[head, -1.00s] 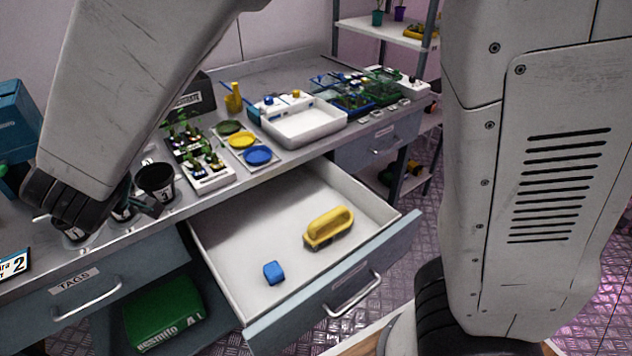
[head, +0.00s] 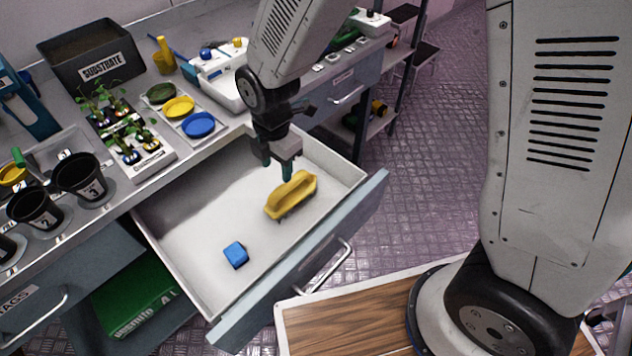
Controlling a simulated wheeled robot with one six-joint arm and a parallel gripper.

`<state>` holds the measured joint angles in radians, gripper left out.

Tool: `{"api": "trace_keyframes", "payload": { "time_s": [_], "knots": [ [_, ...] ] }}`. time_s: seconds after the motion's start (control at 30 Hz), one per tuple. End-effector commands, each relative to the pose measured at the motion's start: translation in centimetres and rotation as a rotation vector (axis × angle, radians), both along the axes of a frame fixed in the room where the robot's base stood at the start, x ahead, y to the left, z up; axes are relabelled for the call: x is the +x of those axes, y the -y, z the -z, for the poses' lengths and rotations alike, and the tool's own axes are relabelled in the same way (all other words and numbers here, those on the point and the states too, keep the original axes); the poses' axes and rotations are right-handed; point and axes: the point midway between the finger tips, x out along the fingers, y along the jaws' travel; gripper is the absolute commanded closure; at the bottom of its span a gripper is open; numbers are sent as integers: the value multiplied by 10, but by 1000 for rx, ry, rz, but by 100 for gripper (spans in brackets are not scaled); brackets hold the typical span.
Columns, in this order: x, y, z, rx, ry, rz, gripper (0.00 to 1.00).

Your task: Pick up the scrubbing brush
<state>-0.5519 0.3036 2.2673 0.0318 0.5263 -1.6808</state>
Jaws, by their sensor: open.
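The yellow scrubbing brush (head: 291,196) lies in the open drawer (head: 190,232), bristles down, toward the drawer's right side. My gripper (head: 280,174) points down over the drawer, at the brush's far side. Its fingertips look close above or beside the brush's yellow handle. The jaws are open and hold nothing. I cannot tell whether a finger touches the brush. One finger is partly hidden by the gripper body.
A blue block (head: 236,255) lies in the drawer left of the brush. The drawer walls and front panel (head: 300,262) surround both. Black pots (head: 80,178), seedlings (head: 130,140) and coloured dishes (head: 198,124) stand on the bench above.

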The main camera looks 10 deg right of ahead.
Motion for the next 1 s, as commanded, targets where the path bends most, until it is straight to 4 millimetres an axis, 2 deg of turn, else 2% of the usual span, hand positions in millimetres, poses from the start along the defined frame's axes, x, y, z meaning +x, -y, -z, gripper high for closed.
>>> {"api": "trace_keyframes", "payload": {
  "time_s": [0.1, 0.23, 0.7, 1.0],
  "knots": [
    [-1, 11, 2, -31, -29, 30, 53],
    [-2, 14, 13, -42, -38, 40, 53],
    [0, 16, 74, -41, -37, 41, 53],
    [1, 15, 79, -39, -34, 41, 53]
  ]
}}
